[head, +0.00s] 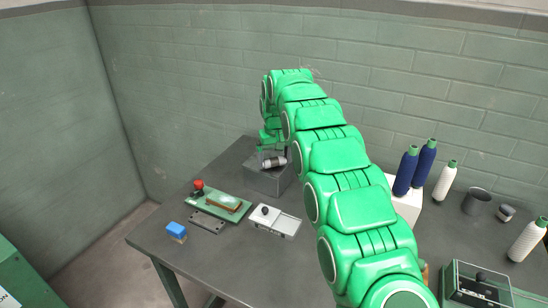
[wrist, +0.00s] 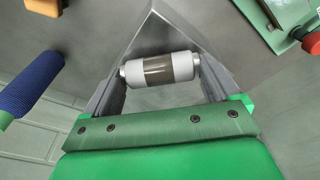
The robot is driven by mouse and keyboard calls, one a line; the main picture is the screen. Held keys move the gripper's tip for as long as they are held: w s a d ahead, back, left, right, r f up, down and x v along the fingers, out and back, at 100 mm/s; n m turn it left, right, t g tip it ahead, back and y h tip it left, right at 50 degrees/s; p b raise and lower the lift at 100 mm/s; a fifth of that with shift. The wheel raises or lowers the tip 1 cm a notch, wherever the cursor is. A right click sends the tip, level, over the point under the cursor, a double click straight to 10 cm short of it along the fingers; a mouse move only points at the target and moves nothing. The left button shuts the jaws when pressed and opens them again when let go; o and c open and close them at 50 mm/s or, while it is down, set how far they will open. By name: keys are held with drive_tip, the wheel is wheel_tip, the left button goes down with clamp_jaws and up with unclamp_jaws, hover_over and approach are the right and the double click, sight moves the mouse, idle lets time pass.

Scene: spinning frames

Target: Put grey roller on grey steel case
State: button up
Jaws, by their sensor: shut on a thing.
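The grey roller (head: 274,162), a pale cylinder with a darker brown-grey middle band, is between the fingers of my gripper (head: 272,156). In the wrist view the gripper (wrist: 160,72) is shut on the roller (wrist: 158,70), one finger at each end, and the roller lies level across. The grey steel case (head: 262,184) is a box on the table directly below the roller. Its corner and top (wrist: 165,32) show behind the roller in the wrist view. I cannot tell whether the roller touches the case top.
Blue spools (head: 405,172) and white spools (head: 445,180) stand right. Walls close the back and left.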

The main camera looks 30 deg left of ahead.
sight(276, 165)
drive_tip(key=shift+f, duration=0.1)
drive_tip(key=o, duration=0.9)
drive_tip(key=shift+c, duration=0.2)
wheel_tip(276, 165, up, 12)
drive_tip(key=s+d, duration=0.1)
idle(0.3)
